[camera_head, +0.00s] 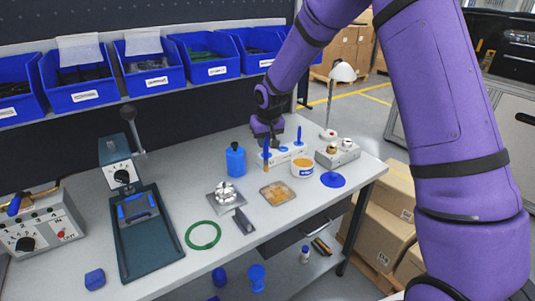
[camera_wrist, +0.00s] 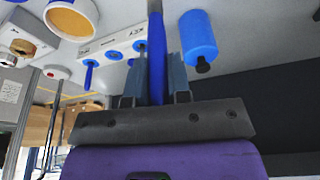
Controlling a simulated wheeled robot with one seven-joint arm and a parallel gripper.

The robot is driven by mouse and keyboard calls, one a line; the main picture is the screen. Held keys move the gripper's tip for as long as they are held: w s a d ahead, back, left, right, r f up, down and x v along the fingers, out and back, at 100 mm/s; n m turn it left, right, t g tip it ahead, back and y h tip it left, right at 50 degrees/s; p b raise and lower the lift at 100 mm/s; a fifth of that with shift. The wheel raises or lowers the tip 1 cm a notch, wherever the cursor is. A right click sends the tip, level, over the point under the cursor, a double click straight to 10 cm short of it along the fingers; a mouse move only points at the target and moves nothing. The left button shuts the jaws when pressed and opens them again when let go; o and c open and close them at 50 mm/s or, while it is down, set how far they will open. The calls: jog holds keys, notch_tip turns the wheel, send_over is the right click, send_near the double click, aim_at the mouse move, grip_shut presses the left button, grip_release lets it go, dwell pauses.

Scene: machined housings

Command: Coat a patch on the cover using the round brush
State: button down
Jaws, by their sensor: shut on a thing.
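My gripper (camera_head: 267,138) is shut on a blue-handled brush (camera_head: 266,154), which hangs upright with its brownish tip down, in front of the left end of the white brush rack (camera_head: 278,157). A square metal part with a raised round centre (camera_head: 224,194), which looks like the cover, lies on the table left of the brush. A white tub with amber contents (camera_head: 302,168) stands right of the brush.
A blue bottle (camera_head: 235,161) stands close left of my gripper. Other blue handles (camera_head: 299,135) stand in the rack. A press (camera_head: 145,225) stands left.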

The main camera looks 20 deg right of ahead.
aim_at(265, 160)
jog(key=shift+f, duration=4.05)
